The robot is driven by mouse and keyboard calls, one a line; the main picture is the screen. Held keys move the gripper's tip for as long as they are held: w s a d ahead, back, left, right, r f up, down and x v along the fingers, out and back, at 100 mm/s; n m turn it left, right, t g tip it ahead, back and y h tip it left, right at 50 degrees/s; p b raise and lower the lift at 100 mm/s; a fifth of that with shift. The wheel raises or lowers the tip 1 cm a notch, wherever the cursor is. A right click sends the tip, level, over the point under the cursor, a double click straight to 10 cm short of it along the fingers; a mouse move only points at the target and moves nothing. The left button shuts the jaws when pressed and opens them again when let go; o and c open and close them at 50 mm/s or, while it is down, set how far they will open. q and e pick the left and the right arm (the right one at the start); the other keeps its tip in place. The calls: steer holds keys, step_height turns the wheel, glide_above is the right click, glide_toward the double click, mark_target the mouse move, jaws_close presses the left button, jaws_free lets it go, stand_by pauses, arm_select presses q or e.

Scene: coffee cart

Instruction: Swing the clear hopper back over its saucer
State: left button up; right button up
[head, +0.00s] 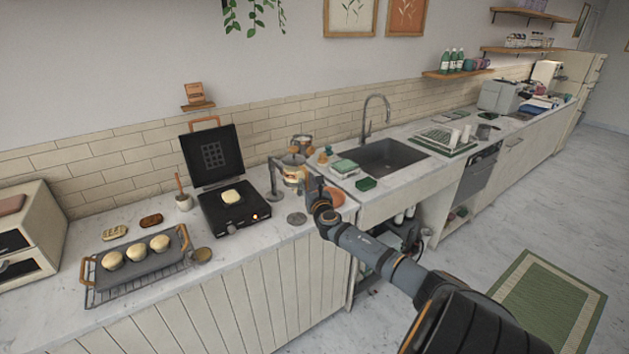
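The clear hopper (291,172) hangs from a dark post stand (273,182) on the counter, right of the open waffle-iron-like press. It has a lid and a tan band or contents. A small grey round disc (296,218) lies on the counter in front of it, not directly under it; it looks like the saucer. My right gripper (309,183) is at the hopper's right side, overlapping its edge in the picture. I cannot tell whether it touches the hopper or whether its fingers are open. My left gripper is not in view.
The open black press (228,205) holds a pale piece on its plate. A tray (140,264) with buns stands left. An orange plate (334,197) lies just behind my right gripper. A sink (385,157) is to the right.

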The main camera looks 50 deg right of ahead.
steer(key=v, duration=0.9)
steer(key=shift+s, duration=0.45)
steer(key=shift+a, duration=0.1)
